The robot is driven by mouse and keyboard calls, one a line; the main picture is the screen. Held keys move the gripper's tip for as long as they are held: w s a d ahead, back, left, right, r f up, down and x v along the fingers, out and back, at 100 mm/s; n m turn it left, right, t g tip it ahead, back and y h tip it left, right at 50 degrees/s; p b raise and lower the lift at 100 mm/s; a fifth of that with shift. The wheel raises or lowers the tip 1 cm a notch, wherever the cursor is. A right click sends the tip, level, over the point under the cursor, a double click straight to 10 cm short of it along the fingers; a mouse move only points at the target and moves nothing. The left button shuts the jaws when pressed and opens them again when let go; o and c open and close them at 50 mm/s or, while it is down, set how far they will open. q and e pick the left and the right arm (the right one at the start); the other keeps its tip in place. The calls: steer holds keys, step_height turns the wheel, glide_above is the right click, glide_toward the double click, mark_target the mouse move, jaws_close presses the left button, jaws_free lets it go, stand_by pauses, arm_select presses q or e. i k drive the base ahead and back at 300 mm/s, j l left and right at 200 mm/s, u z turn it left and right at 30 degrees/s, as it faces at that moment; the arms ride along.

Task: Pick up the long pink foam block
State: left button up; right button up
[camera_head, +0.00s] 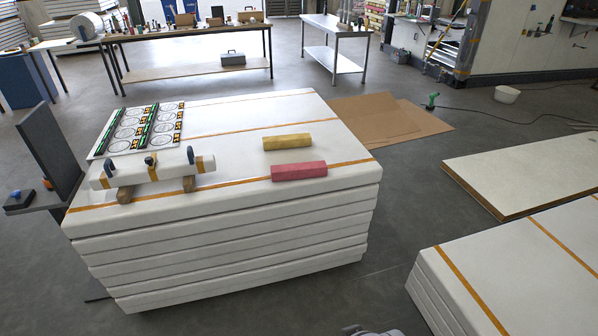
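The long pink foam block (299,172) lies flat on top of a stack of white wrapped panels (240,190), near its front right edge. It lies across an orange strap. No gripper touches it. A yellow foam block (287,142) lies just behind it, apart from it and roughly parallel. No gripper fingers can be made out in the head view. A small grey part shows at the bottom edge, too cut off to tell what it is.
A white wrapped beam (150,168) with clamps rests on wooden supports at the stack's left. A printed sheet (137,130) lies behind it. More panels (520,270) stand at the right, with open floor (400,190) between. Workbenches stand at the back.

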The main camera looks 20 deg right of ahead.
mark_target(301, 171)
steer(key=i+l+u, duration=0.2)
steer(key=i+l, duration=0.35)
steer(key=i+l+u, duration=0.15)
steer(key=i+l, duration=0.5)
steer(key=i+l+u, duration=0.2)
steer(key=i+l, duration=0.35)
steer(key=l, duration=0.2)
